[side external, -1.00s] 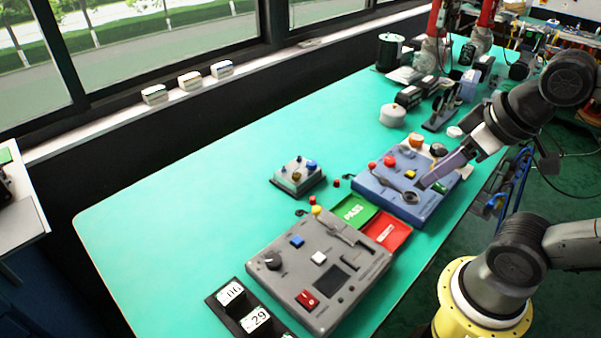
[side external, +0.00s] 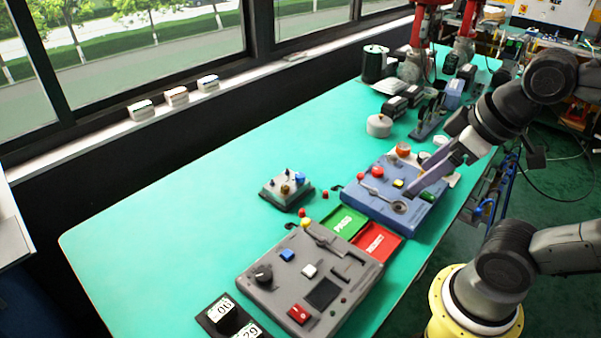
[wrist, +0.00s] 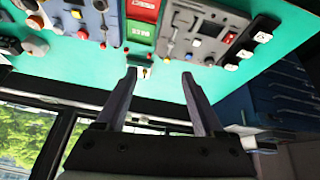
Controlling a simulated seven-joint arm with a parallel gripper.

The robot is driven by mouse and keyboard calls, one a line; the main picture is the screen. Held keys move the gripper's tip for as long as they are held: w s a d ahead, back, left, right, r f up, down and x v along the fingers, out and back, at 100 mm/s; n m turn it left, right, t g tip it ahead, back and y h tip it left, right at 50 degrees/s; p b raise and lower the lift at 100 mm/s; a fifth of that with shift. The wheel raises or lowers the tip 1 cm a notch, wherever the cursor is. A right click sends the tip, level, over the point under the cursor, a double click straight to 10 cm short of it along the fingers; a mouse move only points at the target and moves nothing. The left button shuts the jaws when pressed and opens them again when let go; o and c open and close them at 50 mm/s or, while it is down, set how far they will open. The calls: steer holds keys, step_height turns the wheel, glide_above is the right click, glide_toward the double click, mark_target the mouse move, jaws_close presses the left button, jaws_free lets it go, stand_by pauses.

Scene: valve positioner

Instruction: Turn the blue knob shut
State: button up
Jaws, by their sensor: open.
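A small grey box (side external: 285,192) stands on the green table in the side view. A blue knob (side external: 299,177) sits on its top right, beside other small dark and brass-coloured fittings. The knob's exact turn angle is too small to read. My gripper (side external: 410,194) appears over the blue control panel, to the right of the small box and apart from the knob. In the wrist view my gripper (wrist: 158,74) has its two fingers spread with nothing held between them. I cannot make out the blue knob in the wrist view.
The blue panel (side external: 375,207) with a lever and buttons lies under my gripper. Green PASS (side external: 344,222) and red (side external: 374,243) trays adjoin it. A large grey panel (side external: 273,277) is in front. A white round pot (side external: 379,126) stands behind. The table left of the small box is clear.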

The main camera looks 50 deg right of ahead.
steer(key=w+r+n, duration=0.3)
steer(key=w+r, duration=0.4)
steer(key=w, duration=0.1)
steer(key=n+g, duration=0.2)
steer(key=g, duration=0.4)
glide_above(301, 175)
step_height(301, 175, down, 19)
step_height(301, 175, down, 13)
steer(key=shift+r, duration=0.1)
steer(key=shift+c, duration=0.2)
jaws_close()
